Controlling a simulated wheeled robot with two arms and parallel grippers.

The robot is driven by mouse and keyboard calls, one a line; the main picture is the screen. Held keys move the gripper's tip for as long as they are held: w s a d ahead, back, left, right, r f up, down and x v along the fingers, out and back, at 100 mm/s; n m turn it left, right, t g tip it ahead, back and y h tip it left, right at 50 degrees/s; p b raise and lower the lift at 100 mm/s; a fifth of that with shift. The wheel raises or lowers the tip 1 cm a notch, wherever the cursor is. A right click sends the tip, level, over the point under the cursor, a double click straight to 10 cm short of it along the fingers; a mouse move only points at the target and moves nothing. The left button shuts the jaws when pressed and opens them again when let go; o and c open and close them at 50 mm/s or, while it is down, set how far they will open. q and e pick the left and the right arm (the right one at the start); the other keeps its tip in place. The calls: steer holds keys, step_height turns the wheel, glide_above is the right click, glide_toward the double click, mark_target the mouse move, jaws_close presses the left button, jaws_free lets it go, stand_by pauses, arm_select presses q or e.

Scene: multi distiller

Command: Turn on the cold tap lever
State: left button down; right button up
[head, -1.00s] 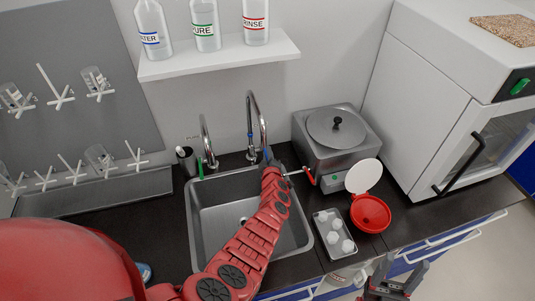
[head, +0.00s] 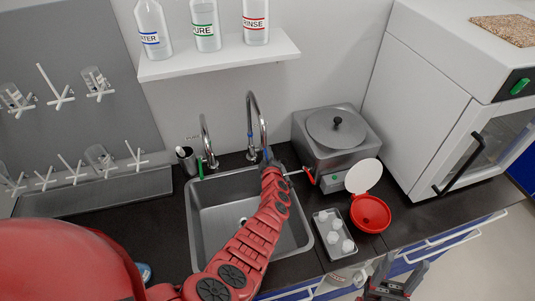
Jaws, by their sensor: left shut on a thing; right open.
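Two chrome taps stand behind the steel sink (head: 203,215). The taller right tap (head: 252,125) has a blue mark on its stem. The left tap (head: 206,140) has a green piece near its base. My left arm reaches over the sink, and my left gripper (head: 268,160) is at the base of the right tap, shut on the cold tap lever, with a bit of blue showing at its tip. The lever itself is mostly hidden by the gripper and wrist. My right gripper (head: 395,282) is open and empty, low at the counter's front edge.
A steel bath with lid (head: 338,130) stands right of the taps, with a red-handled piece beside the gripper. A tray of white items (head: 343,254) and a red container (head: 370,215) are right of the sink. Labelled bottles stand on a shelf (head: 220,60).

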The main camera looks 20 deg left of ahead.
arm_select(q)
steer(key=shift+f, duration=0.1)
steer(key=shift+f+n+b, duration=0.15)
steer(key=shift+n+b, duration=0.15)
steer(key=shift+w+d+r+n+g+y+b, duration=0.1)
steer(key=shift+w+d+n+g+y+b, duration=0.15)
steer(key=shift+y, duration=0.2)
steer(key=shift+d+r+n+g+y+b, duration=0.1)
steer(key=shift+n+g+y+b, duration=0.15)
steer(key=shift+g+y, duration=0.15)
steer(key=c, duration=0.9)
jaws_free()
steer(key=shift+o, duration=0.2)
